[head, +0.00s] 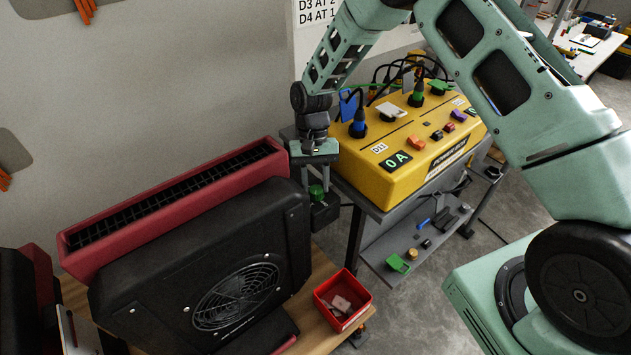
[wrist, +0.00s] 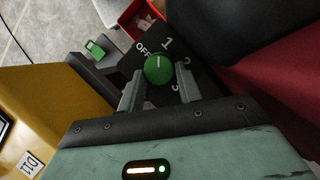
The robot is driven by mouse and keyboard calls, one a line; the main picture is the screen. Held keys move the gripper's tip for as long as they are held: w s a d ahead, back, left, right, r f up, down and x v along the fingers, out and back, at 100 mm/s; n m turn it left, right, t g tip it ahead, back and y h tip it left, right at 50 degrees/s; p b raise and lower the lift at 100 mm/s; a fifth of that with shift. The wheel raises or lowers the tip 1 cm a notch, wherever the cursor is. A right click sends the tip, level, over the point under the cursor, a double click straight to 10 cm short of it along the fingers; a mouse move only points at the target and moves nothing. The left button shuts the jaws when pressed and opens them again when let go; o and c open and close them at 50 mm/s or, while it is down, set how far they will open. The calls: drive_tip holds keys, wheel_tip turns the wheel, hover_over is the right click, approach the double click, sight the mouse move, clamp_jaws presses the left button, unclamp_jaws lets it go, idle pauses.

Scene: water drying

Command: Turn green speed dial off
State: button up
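The green speed dial (wrist: 159,69) is a round knob on a black panel marked OFF, 1, 2 and 3. Its white line points up in the wrist view, roughly between OFF and 1. In the head view the dial (head: 316,192) sits on a small black box (head: 325,212) at the right end of the black fan unit (head: 240,255). My gripper (wrist: 160,72) is open, with one finger on each side of the dial and small gaps visible. In the head view my gripper (head: 315,182) points down over the dial.
The yellow power box (head: 410,165) with plugs and cables stands close to the right of my gripper. A red fan housing (head: 170,205) is behind the black unit. A red bin (head: 343,300) sits in front on the wooden surface. A grey cart shelf (head: 410,240) is below the box.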

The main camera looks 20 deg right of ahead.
drive_tip(key=o, duration=0.3)
drive_tip(key=shift+o, duration=0.2)
drive_tip(key=b+v, duration=0.2)
drive_tip(key=v, duration=1.5)
drive_tip(key=shift+w+b, duration=0.25)
drive_tip(key=shift+b, duration=0.1)
drive_tip(key=shift+d+r, duration=0.1)
drive_tip(key=shift+r, duration=0.05)
